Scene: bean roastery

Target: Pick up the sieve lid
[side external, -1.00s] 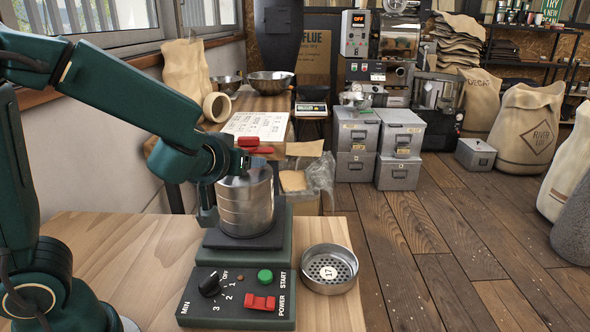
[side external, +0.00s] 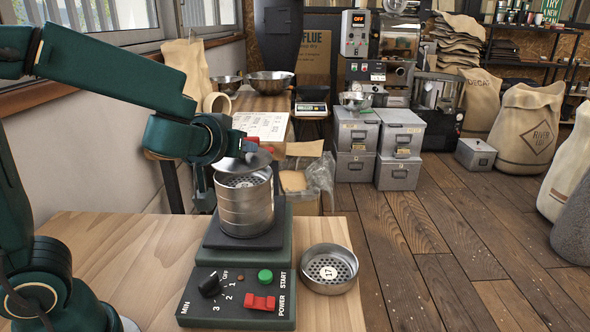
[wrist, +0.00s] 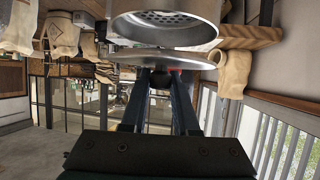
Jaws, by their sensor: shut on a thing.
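The sieve lid (side external: 232,166) is a round grey metal disc, held tilted just above the sieve stack. My gripper (side external: 252,151) is shut on the lid; its fingers (wrist: 162,76) also meet the lid (wrist: 160,57) in the wrist view. How the fingertips grip it is partly hidden. The metal sieve stack (side external: 246,208) stands upright on the shaker's dark platform. Its open top shows a perforated plate, which also shows in the wrist view (wrist: 165,18).
The shaker's control panel (side external: 222,299), with a dial, red switch and green button, is in front of the stack. A loose sieve marked 17 (side external: 329,286) lies on the wooden table (side external: 130,245) to the right. The table left of the shaker is clear.

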